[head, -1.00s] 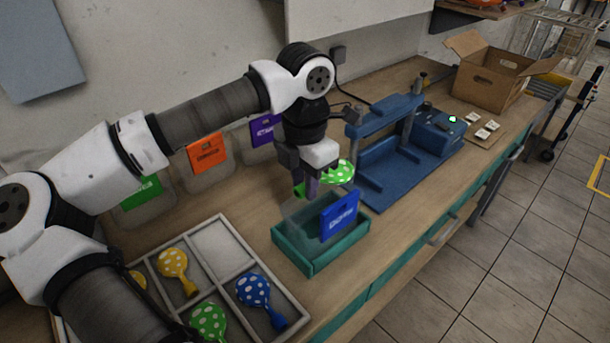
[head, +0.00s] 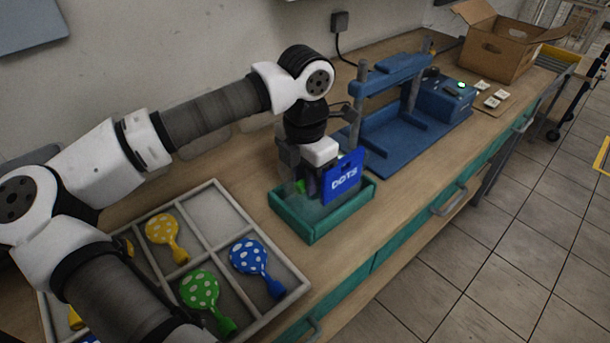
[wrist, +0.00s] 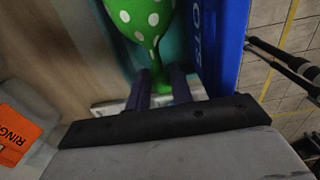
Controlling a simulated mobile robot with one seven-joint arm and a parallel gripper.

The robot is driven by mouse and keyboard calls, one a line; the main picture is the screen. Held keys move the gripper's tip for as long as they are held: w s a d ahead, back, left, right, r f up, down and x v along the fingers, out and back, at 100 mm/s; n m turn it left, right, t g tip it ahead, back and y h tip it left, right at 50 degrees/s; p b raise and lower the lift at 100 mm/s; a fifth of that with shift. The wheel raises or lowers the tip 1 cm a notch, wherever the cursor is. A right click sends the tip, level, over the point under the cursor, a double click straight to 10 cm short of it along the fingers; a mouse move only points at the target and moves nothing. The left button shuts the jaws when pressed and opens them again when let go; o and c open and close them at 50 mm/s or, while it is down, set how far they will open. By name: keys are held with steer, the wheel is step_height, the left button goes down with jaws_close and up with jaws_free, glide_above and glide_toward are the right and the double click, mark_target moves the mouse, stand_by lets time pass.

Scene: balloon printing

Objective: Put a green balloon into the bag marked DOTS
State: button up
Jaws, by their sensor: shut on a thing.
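A green balloon with white dots (wrist: 143,22) is held by its neck between the fingers of my gripper (wrist: 163,85) in the wrist view. In the head view my gripper (head: 312,182) is low at the clear bag with the blue DOTS label (head: 343,177). The bag stands in a teal tray (head: 320,231). Only a bit of green shows at the fingers there; the balloon's body is mostly hidden behind the label and gripper. The label also shows beside the balloon in the wrist view (wrist: 220,40). Another green dotted balloon (head: 199,289) lies in the compartment tray.
The grey compartment tray (head: 290,297) also holds blue (head: 248,256) and yellow (head: 162,228) dotted balloons. A blue press (head: 395,135) stands behind the bag, with a cardboard box (head: 497,55) farther back. An orange label (wrist: 20,135) shows in the wrist view.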

steer(key=o, duration=0.8)
steer(key=shift+o, duration=0.2)
steer(key=shift+r, duration=0.1)
step_height(320, 180, up, 13)
steer(key=p, duration=0.7)
